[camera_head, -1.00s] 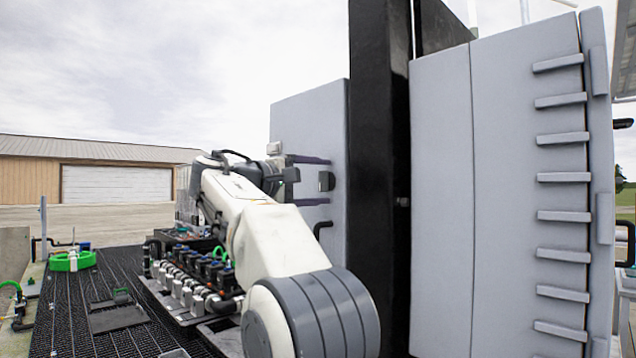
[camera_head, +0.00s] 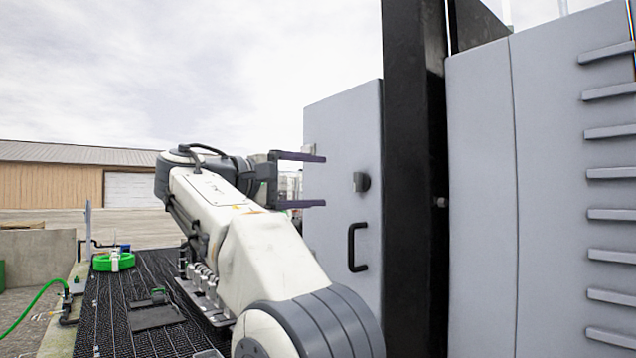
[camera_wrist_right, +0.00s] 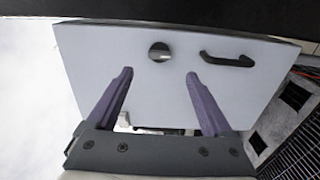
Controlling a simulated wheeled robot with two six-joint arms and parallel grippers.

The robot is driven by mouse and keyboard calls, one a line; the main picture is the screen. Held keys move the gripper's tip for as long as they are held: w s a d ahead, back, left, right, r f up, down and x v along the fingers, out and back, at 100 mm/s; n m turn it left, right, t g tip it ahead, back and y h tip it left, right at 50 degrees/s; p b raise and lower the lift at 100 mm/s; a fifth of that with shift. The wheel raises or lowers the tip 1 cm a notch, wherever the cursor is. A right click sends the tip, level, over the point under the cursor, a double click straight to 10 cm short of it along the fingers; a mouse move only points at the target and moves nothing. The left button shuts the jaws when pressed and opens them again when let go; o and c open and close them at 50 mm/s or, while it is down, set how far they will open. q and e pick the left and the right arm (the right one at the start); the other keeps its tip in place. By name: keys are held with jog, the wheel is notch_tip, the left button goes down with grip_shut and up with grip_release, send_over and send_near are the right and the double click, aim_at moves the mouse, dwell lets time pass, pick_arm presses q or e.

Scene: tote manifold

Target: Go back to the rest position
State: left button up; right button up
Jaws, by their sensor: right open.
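My right arm comes up from the bottom of the head view, and its gripper (camera_head: 312,180) points right toward a grey cabinet door. The two dark fingers are wide apart with nothing between them. In the right wrist view the open gripper (camera_wrist_right: 160,95) faces the same door (camera_wrist_right: 85,62). The door's round knob (camera_wrist_right: 159,52) and black handle (camera_wrist_right: 228,59) lie beyond the fingertips, apart from them. In the head view the door (camera_head: 335,115), knob (camera_head: 361,182) and handle (camera_head: 357,247) are right of the gripper. My left gripper is not in view.
A black post (camera_head: 413,200) and a large grey ribbed cabinet (camera_head: 545,200) stand at the right. A valve manifold (camera_head: 205,295), partly hidden by my arm, sits on the black grated deck (camera_head: 105,325). A green ring (camera_head: 113,262) lies at the deck's far left.

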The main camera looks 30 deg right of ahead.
dwell(0.3)
jog(key=a+f+n+t+y, duration=0.25)
jog(key=a+f, duration=0.25)
jog(key=f, duration=0.3)
jog(key=w+a+f+n+t+y, duration=0.1)
jog(key=a+f+n+y, duration=0.3)
jog(key=f, duration=0.5)
jog(key=a+f+n+t+y, duration=0.2)
jog(key=a+f+y, duration=0.2)
jog(key=a+f, duration=0.3)
jog(key=s+a+f+m+g+y, duration=0.1)
jog(key=s+a+f+g+y, duration=0.2)
jog(key=s+f, duration=0.9)
jog(key=s+a+f+m+g+y, duration=0.1)
jog(key=s+a+f+g+y, duration=0.2)
jog(key=s+a+f, duration=0.6)
jog(key=s+f+y, duration=0.2)
jog(key=s+f, duration=0.2)
jog(key=s, duration=0.2)
jog(key=shift+s+f+g, duration=0.25)
jog(key=shift+s+g, duration=0.1)
jog(key=shift+y, duration=0.25)
